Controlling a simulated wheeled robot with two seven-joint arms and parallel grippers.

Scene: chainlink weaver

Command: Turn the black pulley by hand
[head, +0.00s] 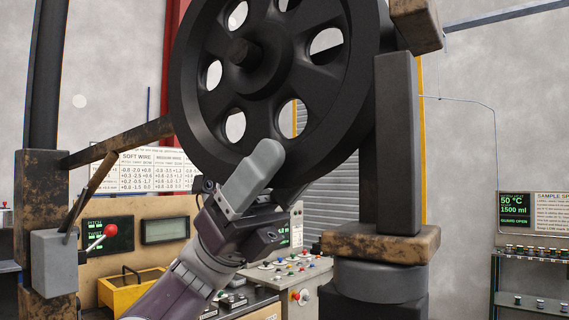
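The black pulley (205,125) is a large spoked wheel with several round openings and a hub (243,54) that sticks out. It fills the upper middle of the head view, and its top is cut off. My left gripper (276,168) reaches up from below to the pulley's lower rim. One grey finger overlaps the front of the rim; a darker part, perhaps the other finger, shows at its right under the rim. I cannot tell whether the fingers touch the rim or are closed on it. My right gripper is not in view.
A dark upright post (397,150) on a rusty block (380,243) stands close at the right. A rusty frame (40,190) with a red-knobbed lever (110,230) stands left. Behind are a control panel (290,280), a yellow bin (132,289) and a shelf (535,265).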

